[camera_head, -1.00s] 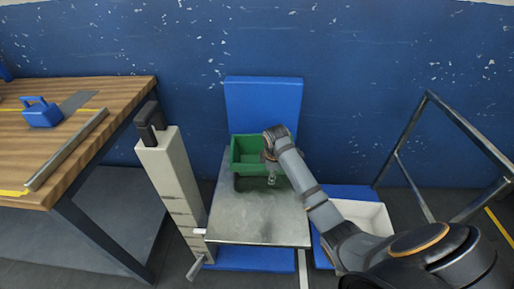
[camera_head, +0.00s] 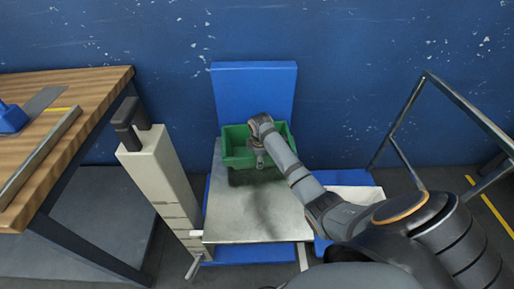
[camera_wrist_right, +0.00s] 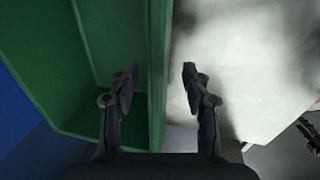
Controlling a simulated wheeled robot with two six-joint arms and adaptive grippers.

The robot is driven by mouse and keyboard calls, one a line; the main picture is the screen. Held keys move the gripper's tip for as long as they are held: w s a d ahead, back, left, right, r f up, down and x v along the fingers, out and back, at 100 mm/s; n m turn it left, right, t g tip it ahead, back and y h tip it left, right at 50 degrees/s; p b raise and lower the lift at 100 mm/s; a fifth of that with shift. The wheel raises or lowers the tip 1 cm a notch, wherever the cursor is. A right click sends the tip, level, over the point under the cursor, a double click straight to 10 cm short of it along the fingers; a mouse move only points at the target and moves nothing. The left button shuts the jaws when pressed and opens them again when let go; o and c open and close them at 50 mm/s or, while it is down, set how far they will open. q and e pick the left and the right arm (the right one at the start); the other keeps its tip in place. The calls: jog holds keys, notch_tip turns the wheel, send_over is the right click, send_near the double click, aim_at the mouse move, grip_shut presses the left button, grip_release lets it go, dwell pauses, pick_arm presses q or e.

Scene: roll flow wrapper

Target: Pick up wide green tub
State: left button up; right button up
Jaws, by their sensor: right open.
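The wide green tub (camera_head: 236,150) is an open rectangular bin at the far end of the grey metal platform (camera_head: 245,215). My right arm reaches over it, and my right gripper (camera_head: 259,160) is at its near side. In the right wrist view the tub (camera_wrist_right: 60,60) fills the left, and my right gripper (camera_wrist_right: 158,80) is open with one finger on the inner side of the tub's wall and the other outside it. The wall lies between the fingers; I cannot tell whether either touches it. My left gripper is not in view.
A pale post with a dark handle (camera_head: 130,118) stands left of the platform. A wooden bench (camera_head: 85,100) is at the left. A white bin (camera_head: 352,197) lies right of the platform, partly behind my arm. A metal frame (camera_head: 460,100) stands farther right.

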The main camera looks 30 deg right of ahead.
jog(key=f, duration=0.2)
jog(key=d+f, duration=0.1)
jog(key=f, duration=0.1)
jog(key=shift+w+b, duration=0.3)
jog(key=shift+b, duration=0.1)
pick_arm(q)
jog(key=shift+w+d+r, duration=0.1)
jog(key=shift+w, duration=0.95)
pick_arm(e)
jog(key=shift+a+r, duration=0.1)
jog(key=shift+r, duration=0.05)
grip_shut()
